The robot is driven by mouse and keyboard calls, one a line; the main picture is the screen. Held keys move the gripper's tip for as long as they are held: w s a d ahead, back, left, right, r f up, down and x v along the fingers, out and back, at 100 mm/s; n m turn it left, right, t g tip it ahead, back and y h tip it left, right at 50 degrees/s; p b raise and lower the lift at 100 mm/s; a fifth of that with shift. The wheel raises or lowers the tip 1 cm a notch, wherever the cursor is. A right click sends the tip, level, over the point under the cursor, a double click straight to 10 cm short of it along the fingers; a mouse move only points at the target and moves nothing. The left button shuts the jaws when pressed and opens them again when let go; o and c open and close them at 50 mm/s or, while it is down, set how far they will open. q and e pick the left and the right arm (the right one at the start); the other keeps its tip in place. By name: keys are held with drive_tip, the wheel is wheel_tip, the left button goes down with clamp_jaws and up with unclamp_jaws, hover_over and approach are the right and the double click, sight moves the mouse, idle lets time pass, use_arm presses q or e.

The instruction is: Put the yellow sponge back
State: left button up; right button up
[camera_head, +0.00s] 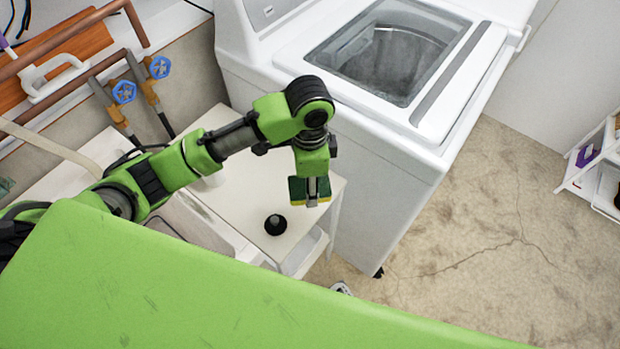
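The yellow sponge (297,190), with a dark green face and yellow edges, is at the end of my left arm near the middle of the view. My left gripper (312,200) points down and is shut on it. The gripper hides part of the sponge. It appears above the right part of a white table (232,198); whether it touches the tabletop is hard to tell. My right gripper is out of view.
A small black object (275,224) stands on the table just left of and below the sponge. A white washing machine (392,155) is close on the right. Pipes with blue valves (124,92) run along the wall. A white shelf (583,160) stands at far right; the floor between is clear.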

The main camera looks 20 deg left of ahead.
use_arm(q)
drive_tip(key=w+f, duration=0.2)
drive_tip(key=w+a+f, duration=0.1)
drive_tip(key=w+f, duration=0.1)
drive_tip(key=w+a+f, duration=0.1)
drive_tip(key=w+f, duration=0.2)
drive_tip(key=shift+w+a, duration=0.1)
drive_tip(key=shift+a, duration=0.05)
drive_tip(key=shift+w+f, duration=0.1)
drive_tip(key=shift+f, duration=1.55)
drive_tip(key=o, duration=1)
drive_tip(key=shift+f, duration=0.1)
wheel_tip(320, 180, up, 12)
drive_tip(key=shift+r, duration=0.15)
